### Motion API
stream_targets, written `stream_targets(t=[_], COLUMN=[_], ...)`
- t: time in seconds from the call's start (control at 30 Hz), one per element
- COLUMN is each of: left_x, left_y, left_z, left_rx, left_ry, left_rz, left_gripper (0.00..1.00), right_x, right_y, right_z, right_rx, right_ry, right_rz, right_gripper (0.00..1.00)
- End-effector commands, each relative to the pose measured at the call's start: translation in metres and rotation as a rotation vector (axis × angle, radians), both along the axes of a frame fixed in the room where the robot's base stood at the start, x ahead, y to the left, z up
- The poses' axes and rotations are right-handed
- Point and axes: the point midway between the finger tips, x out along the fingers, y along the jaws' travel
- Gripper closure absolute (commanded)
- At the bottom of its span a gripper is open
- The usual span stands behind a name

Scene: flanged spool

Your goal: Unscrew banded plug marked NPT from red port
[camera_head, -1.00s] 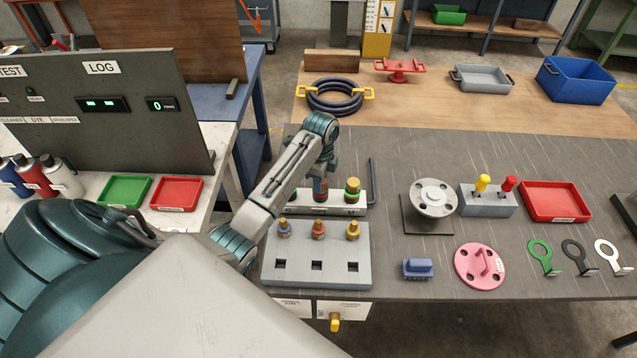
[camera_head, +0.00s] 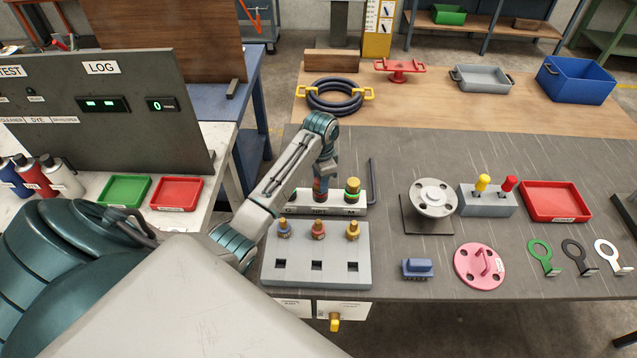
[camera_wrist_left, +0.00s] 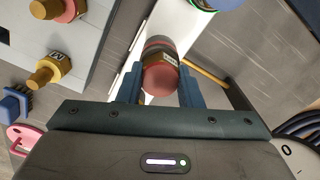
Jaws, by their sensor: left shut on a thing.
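My left gripper (camera_head: 322,176) reaches down from above onto a plug (camera_head: 320,189) on the white port block (camera_head: 342,210). In the left wrist view the plug (camera_wrist_left: 160,76) has a rounded red end and a brass hex section with a small label I cannot read clearly. The blue fingers of the gripper (camera_wrist_left: 161,92) are shut on either side of it. My right gripper is not in view.
A grey block (camera_head: 290,262) with several square holes and brass fittings stands in front. A black hex key (camera_head: 373,182) is just right of the port block. A flanged spool (camera_head: 433,198) stands farther right. Red (camera_head: 176,193) and green (camera_head: 122,191) trays lie left.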

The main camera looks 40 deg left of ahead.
Motion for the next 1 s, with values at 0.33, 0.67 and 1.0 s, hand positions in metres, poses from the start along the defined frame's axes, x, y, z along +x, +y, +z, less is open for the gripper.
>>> stream_targets(t=[0.33, 0.67, 1.0], left_x=[0.0004, 0.0003, 0.0002], left_y=[0.0003, 0.0004, 0.0003], left_z=[0.0012, 0.0014, 0.0011], left_rx=[0.001, 0.001, 0.000], left_ry=[-0.001, -0.001, -0.001], left_rz=[0.454, 0.602, 0.599], left_gripper=[0.95, 0.95, 0.42], right_x=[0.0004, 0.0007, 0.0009], right_y=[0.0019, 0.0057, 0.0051], right_z=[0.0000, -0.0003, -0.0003], right_rx=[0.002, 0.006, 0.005], right_ry=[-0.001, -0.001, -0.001], right_rz=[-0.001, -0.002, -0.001], right_gripper=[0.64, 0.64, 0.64])
